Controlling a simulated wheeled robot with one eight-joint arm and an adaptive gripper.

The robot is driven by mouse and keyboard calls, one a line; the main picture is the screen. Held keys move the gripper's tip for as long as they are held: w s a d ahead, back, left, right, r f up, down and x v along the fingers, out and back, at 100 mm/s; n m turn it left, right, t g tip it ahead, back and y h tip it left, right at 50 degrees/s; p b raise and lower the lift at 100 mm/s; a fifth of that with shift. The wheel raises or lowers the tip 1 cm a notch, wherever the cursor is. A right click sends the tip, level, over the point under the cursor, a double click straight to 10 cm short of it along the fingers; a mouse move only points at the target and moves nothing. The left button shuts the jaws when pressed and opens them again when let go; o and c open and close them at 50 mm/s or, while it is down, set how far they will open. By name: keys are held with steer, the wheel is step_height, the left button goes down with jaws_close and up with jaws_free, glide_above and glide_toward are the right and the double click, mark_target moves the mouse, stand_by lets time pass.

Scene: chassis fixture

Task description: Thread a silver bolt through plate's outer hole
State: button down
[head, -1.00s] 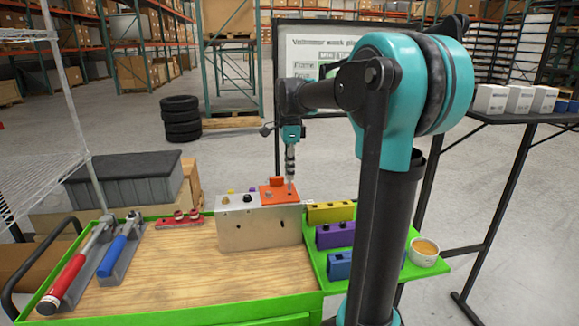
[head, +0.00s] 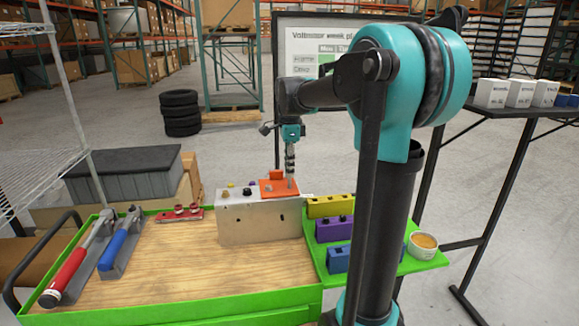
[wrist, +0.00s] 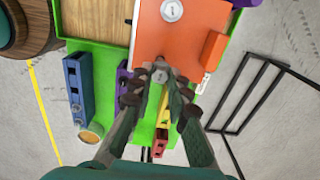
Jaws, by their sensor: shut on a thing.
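The orange plate (head: 268,189) lies on top of the metal chassis box (head: 255,225), at its right end. It also shows in the wrist view (wrist: 178,42), with a silver bolt head (wrist: 171,10) seated in it near the top edge of the picture. My gripper (head: 290,172) points down over the plate's right part. In the wrist view its fingertips (wrist: 160,78) are closed around a silver bolt (wrist: 159,75) at the plate's lower edge. The bolt's lower end and the outer hole are hidden, so I cannot tell whether the bolt is in the hole.
Yellow (head: 331,206), purple (head: 334,229) and blue (head: 337,259) blocks and a small round cup (head: 423,245) stand on the green side shelf. Red (head: 70,270) and blue (head: 120,245) handled tools lie left. The wooden bench top before the box is clear.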

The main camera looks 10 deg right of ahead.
steer(key=shift+f, duration=0.1)
stand_by(0.3)
steer(key=shift+f, duration=0.6)
steer(key=shift+f, duration=0.15)
steer(key=shift+f, duration=0.55)
steer(key=shift+f, duration=0.2)
stand_by(0.4)
steer(key=n, duration=0.5)
steer(key=shift+s, duration=0.1)
steer(key=n, duration=0.5)
steer(key=shift+f, duration=0.1)
